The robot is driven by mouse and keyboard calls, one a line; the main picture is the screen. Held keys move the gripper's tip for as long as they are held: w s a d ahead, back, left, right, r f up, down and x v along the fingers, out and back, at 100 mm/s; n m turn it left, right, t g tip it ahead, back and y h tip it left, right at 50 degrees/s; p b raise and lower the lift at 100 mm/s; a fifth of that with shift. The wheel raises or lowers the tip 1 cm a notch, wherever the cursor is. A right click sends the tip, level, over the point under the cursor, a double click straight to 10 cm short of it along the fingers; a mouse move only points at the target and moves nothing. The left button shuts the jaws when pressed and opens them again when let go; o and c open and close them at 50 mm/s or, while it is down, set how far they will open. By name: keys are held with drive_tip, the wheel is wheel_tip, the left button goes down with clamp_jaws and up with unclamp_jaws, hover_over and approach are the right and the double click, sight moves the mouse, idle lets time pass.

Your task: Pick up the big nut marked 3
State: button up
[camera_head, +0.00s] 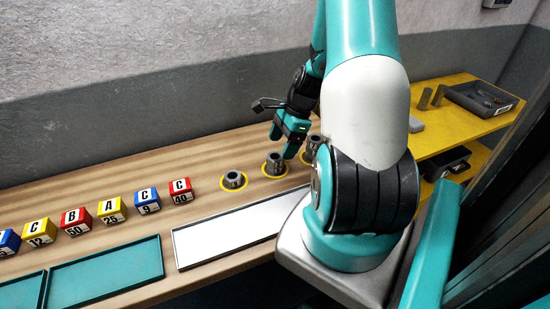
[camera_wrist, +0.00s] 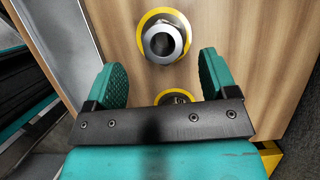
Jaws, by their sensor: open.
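Three dark grey round nuts stand in a row on yellow rings on the wooden bench: a left nut (camera_head: 233,180), a middle nut (camera_head: 274,163) and a right nut (camera_head: 312,147), partly hidden by my arm. No number is legible on them, so I cannot tell which is marked 3. My gripper (camera_head: 283,143) is open and empty, pointing down above the middle nut's area. In the wrist view, one nut (camera_wrist: 162,43) lies beyond my spread fingers (camera_wrist: 162,78). Another nut (camera_wrist: 175,98) shows between them, mostly hidden by the gripper's black bar.
Lettered cubes in blue, yellow and red (camera_head: 112,211) line the bench at left. A white tray (camera_head: 225,240) and teal trays (camera_head: 105,275) lie in front. A yellow shelf (camera_head: 450,130) with a grey tray (camera_head: 483,99) stands at right. A wall is behind.

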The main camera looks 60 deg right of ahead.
sight(275, 156)
drive_tip(key=p+x, duration=0.1)
drive_tip(key=x, duration=0.3)
drive_tip(key=shift+w+f, duration=0.1)
drive_tip(key=shift+w, duration=0.1)
drive_tip(key=shift+c, duration=0.4)
drive_tip(key=c, duration=1)
drive_tip(key=shift+c, duration=0.2)
